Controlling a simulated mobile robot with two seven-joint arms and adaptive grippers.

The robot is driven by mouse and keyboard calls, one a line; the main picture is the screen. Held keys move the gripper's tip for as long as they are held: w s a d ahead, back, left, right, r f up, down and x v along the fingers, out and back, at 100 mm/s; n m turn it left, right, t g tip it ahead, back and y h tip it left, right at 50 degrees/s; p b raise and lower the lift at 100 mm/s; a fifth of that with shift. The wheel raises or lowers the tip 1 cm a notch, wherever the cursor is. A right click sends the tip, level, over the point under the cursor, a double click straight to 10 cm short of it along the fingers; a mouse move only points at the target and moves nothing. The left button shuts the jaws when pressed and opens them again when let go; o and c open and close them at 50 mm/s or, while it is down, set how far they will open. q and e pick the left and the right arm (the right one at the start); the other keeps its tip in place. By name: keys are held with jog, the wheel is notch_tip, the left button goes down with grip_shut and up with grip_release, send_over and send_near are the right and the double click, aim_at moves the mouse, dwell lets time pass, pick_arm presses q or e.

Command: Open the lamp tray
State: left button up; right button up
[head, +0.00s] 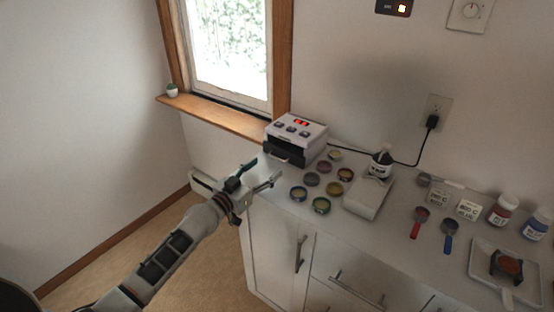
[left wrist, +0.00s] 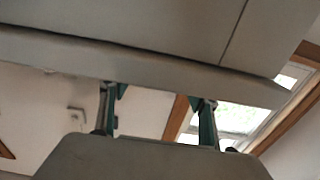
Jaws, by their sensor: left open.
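I see no clear gap showing the tray pulled out. My left gripper (head: 264,173) is open and empty, in front of and below the tray, by the counter's left end. In the left wrist view its two fingers (left wrist: 157,115) stand apart with nothing between them. My right gripper is not in view.
Several small round jars (head: 321,205) stand right of the lamp. A white stand with a dark bottle (head: 381,162) is beyond them. Red and blue scoops (head: 450,236), bottles (head: 502,209) and a tray (head: 481,262) lie farther right. The counter (head: 380,235) has free room near its front edge.

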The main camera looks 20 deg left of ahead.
aim_at(274, 168)
pick_arm(q)
jog(key=x, duration=0.4)
jog(key=shift+f, duration=0.1)
jog(key=shift+b+x, duration=0.35)
jog(key=shift+x, duration=0.6)
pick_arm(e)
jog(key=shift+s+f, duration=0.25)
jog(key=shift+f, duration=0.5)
pick_arm(q)
jog(key=shift+c, duration=0.4)
